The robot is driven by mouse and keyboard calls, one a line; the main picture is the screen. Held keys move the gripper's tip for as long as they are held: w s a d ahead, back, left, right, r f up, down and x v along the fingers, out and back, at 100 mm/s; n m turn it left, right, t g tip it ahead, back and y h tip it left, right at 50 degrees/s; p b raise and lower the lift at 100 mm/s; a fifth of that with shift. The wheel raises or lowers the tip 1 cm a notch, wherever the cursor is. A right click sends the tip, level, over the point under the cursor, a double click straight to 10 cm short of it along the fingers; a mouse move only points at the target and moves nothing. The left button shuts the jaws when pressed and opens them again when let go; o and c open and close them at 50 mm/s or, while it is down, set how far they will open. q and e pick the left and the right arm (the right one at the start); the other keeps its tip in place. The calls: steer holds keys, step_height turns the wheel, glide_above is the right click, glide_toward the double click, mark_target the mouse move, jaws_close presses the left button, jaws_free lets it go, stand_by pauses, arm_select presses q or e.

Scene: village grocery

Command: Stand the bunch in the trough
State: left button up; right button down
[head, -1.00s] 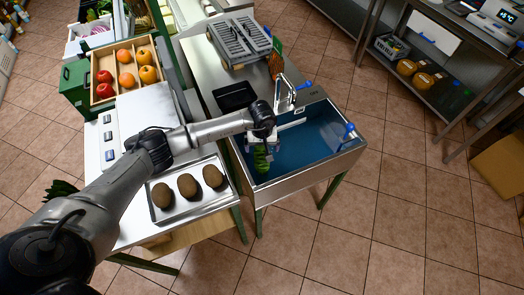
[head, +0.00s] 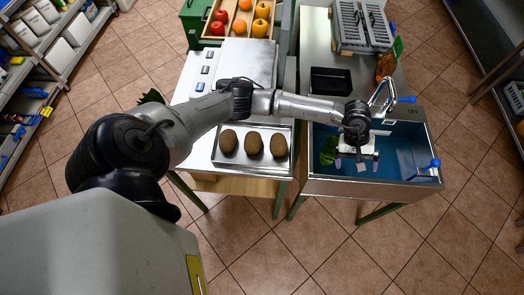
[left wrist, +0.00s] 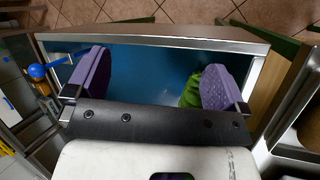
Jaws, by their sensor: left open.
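The green leafy bunch (head: 327,150) is inside the blue-lined trough (head: 313,187), near its left wall in the head view. My left gripper (head: 357,162) is over the trough, to the right of the bunch. In the left wrist view the gripper (left wrist: 157,80) is open, its two purple pads wide apart with blue trough floor between them. There the bunch (left wrist: 190,92) shows beside the right pad, partly hidden by it. I cannot tell whether the bunch touches the pad or stands fully upright. My right gripper is not in view.
A tap (head: 383,98) with a blue handle stands at the trough's back edge, close to my left gripper. A black tray (head: 331,81) and a grey slotted rack (head: 362,27) are behind. A metal tray (head: 226,160) with three brown oval items lies to the left.

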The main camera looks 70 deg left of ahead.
arm_select(q)
steer(key=s+d+r+n+t+h, duration=0.2)
steer(key=d+r+n+t+h, duration=0.4)
steer(key=n, duration=0.3)
steer(key=s+d+r+n+t+h, duration=0.3)
steer(key=d+r+n+t+h, duration=0.2)
steer(key=d+n, duration=0.45)
steer(key=s+a+f+n+t+y, duration=0.1)
steer(key=s+a+f+n+y, duration=0.2)
steer(key=n+y, duration=0.5)
steer(key=s+a+f+n+t+y, duration=0.1)
steer(key=s+a+f+n+y, duration=0.15)
steer(key=a+n, duration=0.65)
steer(key=s+a+f+n+y, duration=0.15)
steer(key=n+y, duration=0.55)
steer(key=n, duration=0.7)
steer(key=s+f+n+g, duration=0.4)
steer(key=s+n+g, duration=0.1)
steer(key=s, duration=0.5)
steer(key=s+f+n+g+h, duration=0.1)
steer(key=s+f+n+g, duration=0.4)
steer(key=s, duration=0.4)
steer(key=shift+s+a+g, duration=0.2)
steer(key=shift+s+g, duration=0.15)
steer(key=shift+g, duration=0.05)
